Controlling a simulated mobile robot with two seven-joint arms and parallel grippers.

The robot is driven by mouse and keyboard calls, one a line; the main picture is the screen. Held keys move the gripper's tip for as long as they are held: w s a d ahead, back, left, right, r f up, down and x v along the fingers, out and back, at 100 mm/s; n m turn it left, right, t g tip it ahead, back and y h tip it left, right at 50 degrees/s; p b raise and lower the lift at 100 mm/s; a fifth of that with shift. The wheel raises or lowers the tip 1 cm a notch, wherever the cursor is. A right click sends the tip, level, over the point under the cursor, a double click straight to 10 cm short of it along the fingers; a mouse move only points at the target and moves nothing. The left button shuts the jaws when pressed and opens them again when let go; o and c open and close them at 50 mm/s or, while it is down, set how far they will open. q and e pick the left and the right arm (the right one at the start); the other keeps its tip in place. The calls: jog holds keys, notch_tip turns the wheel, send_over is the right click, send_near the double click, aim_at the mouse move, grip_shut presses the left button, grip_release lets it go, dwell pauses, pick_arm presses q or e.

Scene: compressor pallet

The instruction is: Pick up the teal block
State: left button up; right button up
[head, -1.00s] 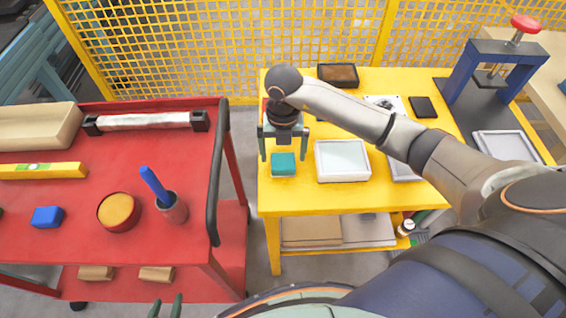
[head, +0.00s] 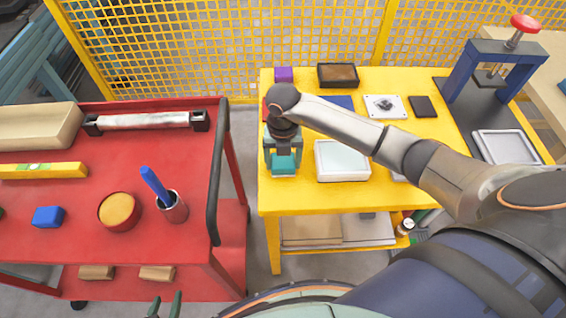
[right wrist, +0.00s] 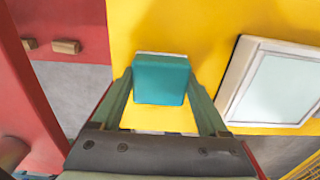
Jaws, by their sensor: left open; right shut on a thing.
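The teal block (head: 284,165) is at the left front of the yellow table (head: 330,200). My right gripper (head: 284,168) reaches down over it from above, with a finger on each side. In the right wrist view the block (right wrist: 160,79) sits between the fingertips of the right gripper (right wrist: 160,92), which are closed on its two sides. I cannot tell whether the block is clear of the table top. My left gripper (head: 165,306) shows only as fingertips at the bottom edge, open, with nothing seen between them.
A white-framed tray (head: 342,161) lies just right of the block. A purple block (head: 284,74) and a dark bin (head: 338,76) stand at the back. A blue press (head: 497,65) is at the right. The red cart (head: 90,200) stands left, across a gap.

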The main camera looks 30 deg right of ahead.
aim_at(283, 161)
jog(key=c, duration=0.6)
jog(key=shift+o, duration=0.2)
jog(key=shift+r, duration=0.1)
jog(key=shift+r, duration=0.55)
notch_tip(283, 161, up, 2)
jog(key=shift+s+a+r, duration=0.1)
jog(key=shift+r, duration=0.1)
jog(key=s+a+r, duration=0.6)
jog(key=s+r, duration=0.3)
jog(key=s, duration=0.3)
jog(key=shift+a+r, duration=0.2)
jog(key=shift+a, duration=0.15)
